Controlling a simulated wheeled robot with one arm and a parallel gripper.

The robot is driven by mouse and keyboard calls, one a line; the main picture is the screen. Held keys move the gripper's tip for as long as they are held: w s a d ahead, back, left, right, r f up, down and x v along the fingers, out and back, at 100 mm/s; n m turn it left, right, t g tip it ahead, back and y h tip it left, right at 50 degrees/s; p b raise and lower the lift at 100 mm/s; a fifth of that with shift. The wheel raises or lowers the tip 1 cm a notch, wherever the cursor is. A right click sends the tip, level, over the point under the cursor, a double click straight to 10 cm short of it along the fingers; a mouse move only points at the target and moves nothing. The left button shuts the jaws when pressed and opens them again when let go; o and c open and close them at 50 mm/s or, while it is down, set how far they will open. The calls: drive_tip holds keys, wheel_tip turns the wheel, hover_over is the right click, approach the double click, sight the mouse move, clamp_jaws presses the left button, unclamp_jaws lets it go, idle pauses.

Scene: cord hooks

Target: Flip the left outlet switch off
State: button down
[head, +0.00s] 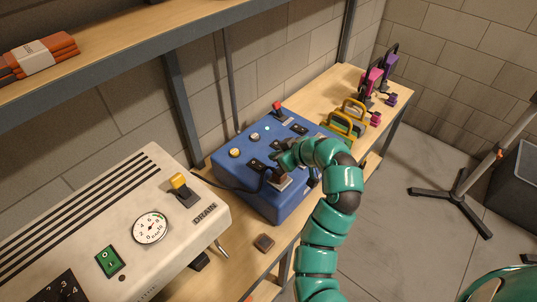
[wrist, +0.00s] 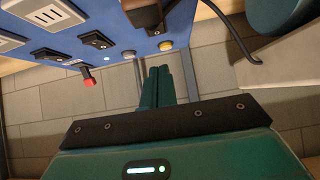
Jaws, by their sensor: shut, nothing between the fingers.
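The blue outlet box (head: 232,172) stands on the bench, with several black rocker switches on top. The left outlet switch (head: 258,162) sits beside a black plug (head: 275,178) in the left outlet. I cannot tell its on or off position. My gripper (head: 283,158) is over the box, close to the right of that switch, and hides part of the panel. In the wrist view my gripper (wrist: 158,85) is shut and empty, below the panel edge in the picture. The black plug (wrist: 143,14) is above the fingers there; the left switch is not clearly separable from it.
A yellow button (wrist: 166,46) and a red-tipped lever (wrist: 89,80) stand on the box. A black cord (wrist: 232,32) runs from it. A beige drain machine (head: 110,215) is at left, and a yellow-handled item (head: 342,122) at right. A shelf (head: 130,40) hangs above.

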drive_tip(key=shift+p+v, duration=2.25)
drive_tip(key=shift+v, duration=0.2)
